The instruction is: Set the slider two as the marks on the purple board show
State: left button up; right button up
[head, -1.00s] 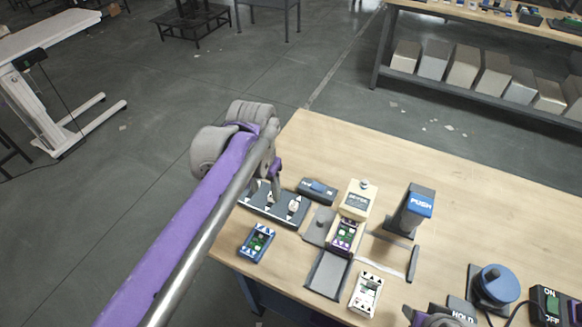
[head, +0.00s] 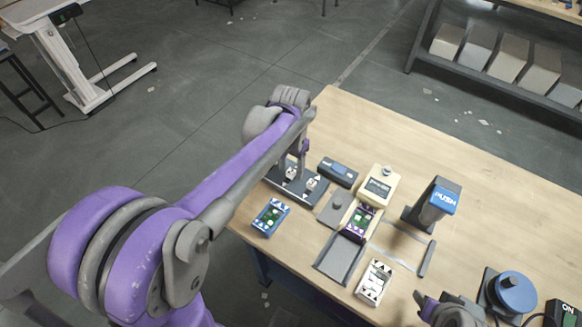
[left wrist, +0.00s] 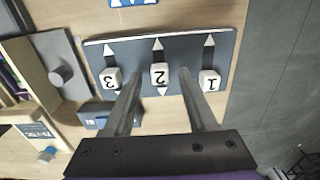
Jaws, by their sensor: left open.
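The dark slider panel (left wrist: 222,50) carries three white numbered knobs in the left wrist view, upside down. Slider two's knob (left wrist: 159,74) sits in the lower part of its track, slightly higher than knobs three (left wrist: 111,79) and one (left wrist: 209,81). My left gripper (left wrist: 160,78) is open, its fingers on either side of knob two; I cannot tell how deep they reach. In the head view, my left gripper (head: 296,160) is over the panel (head: 314,200), partly hidden. The purple board (head: 360,221) stands right of it; its marks are too small to read. My right gripper (head: 428,303) is at the bottom edge.
A blue-framed board (head: 271,217) and a white-framed board (head: 374,281) lie nearby. A dark blue-grey device (head: 338,172) is just behind the panel. A beige box (head: 379,186), a PUSH post (head: 436,204) and a blue knob (head: 513,291) stand to the right. The table's back is clear.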

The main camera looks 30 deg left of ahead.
pick_arm(q)
jog(key=shift+f, duration=0.2)
grip_shut()
dwell(1.4)
